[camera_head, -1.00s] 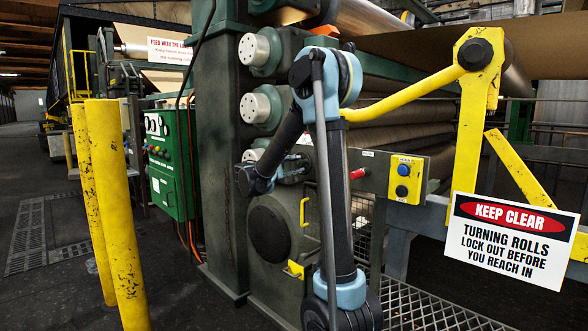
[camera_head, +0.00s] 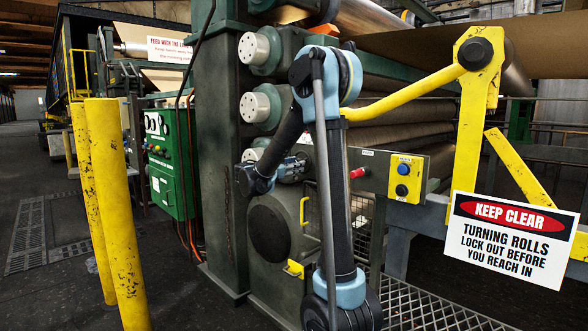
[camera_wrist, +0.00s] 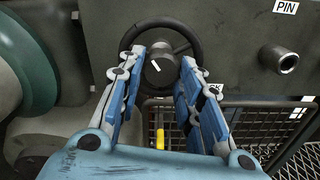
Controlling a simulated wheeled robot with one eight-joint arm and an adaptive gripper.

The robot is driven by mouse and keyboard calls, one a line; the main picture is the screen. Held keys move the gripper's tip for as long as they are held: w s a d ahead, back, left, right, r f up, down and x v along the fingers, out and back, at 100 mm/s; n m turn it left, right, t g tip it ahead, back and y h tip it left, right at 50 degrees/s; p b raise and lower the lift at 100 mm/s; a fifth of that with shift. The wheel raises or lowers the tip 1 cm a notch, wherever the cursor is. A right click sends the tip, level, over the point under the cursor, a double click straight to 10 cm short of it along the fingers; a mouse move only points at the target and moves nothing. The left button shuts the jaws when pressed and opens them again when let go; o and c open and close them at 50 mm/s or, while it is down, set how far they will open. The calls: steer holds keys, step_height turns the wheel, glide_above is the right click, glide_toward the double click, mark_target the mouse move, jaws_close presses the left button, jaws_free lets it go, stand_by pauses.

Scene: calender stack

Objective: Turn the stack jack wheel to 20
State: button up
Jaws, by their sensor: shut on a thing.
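The stack jack wheel (camera_wrist: 198,44) is a dark round handwheel with a hub and a white mark, on the grey machine face at the top middle of the wrist view. My gripper (camera_wrist: 163,60) has its two blue-padded fingers on either side of the hub, shut on the wheel, with their tips over the rim. The lower rim is partly hidden by the fingers. In the head view my gripper (camera_head: 294,168) reaches the machine side behind my upright arm link, and the wheel cannot be made out there. No scale or number 20 is readable.
A PIN label (camera_wrist: 286,7) and a metal stub (camera_wrist: 285,61) are right of the wheel. A wire mesh guard (camera_wrist: 255,125) lies below. In the head view, a yellow button box (camera_head: 406,178), a keep-clear sign (camera_head: 510,237) and yellow posts (camera_head: 115,215) stand around.

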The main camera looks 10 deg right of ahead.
steer(key=shift+r+n, duration=0.1)
steer(key=shift+n, duration=9)
steer(key=o, duration=1.1)
steer(key=shift+c, duration=0.2)
steer(key=shift+s, duration=0.1)
steer(key=v, duration=1.1)
steer(key=shift+s+a, duration=0.2)
steer(key=shift+a, duration=0.15)
